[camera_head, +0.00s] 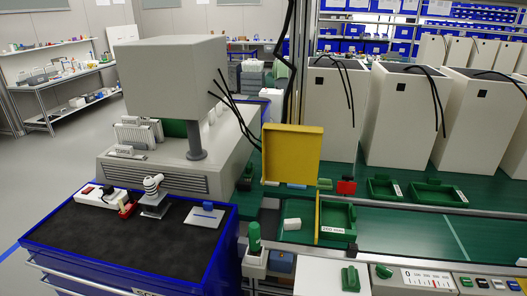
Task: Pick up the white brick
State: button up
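A yellow panel or tray (292,154) stands upright behind the bin. A blue cabinet with a dark top (120,240) is at left. Tall white boxes (402,115) line the back.

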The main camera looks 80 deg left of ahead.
aim_at(294, 224)
jog(key=u, duration=1.8)
